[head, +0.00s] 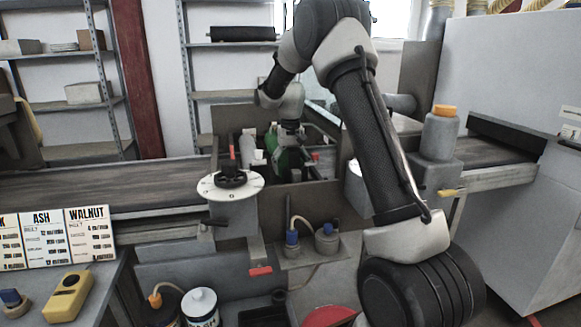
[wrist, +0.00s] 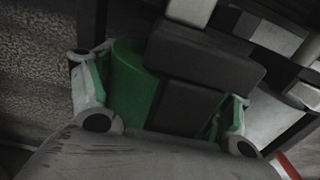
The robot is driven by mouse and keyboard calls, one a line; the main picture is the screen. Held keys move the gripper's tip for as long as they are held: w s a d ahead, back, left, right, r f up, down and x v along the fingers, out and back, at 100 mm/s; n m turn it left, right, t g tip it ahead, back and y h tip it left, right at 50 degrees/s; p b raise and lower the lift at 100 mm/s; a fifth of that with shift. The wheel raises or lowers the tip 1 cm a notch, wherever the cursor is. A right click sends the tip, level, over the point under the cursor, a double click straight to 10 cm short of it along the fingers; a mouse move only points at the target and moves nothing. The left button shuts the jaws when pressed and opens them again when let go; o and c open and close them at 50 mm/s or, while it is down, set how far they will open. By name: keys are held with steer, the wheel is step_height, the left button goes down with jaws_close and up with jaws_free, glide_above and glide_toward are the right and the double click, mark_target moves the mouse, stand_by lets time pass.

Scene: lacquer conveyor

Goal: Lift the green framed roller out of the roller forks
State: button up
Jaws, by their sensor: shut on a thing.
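The green framed roller (wrist: 130,85) shows in the wrist view between the fingers of my gripper (wrist: 165,100). One finger is on its left and one on its right, with dark blocks of the frame or gripper between them. In the head view the green roller (head: 291,158) sits low inside the machine's open box, under my gripper (head: 288,140). My gripper is shut on it. The roller forks are mostly hidden by the box walls and my arm, so I cannot tell whether the roller still touches them.
A white dial (head: 217,187) with a black knob stands at the box's front left. The conveyor belt (head: 90,188) runs to the left. A grey bottle with an orange cap (head: 440,132) stands to the right. Shelves (head: 235,45) stand behind.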

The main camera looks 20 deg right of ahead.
steer(key=o, duration=1.1)
steer(key=shift+c, duration=0.2)
steer(key=shift+w+r, duration=0.1)
steer(key=c, duration=0.5)
steer(key=shift+r, duration=4.15)
steer(key=shift+r, duration=1.35)
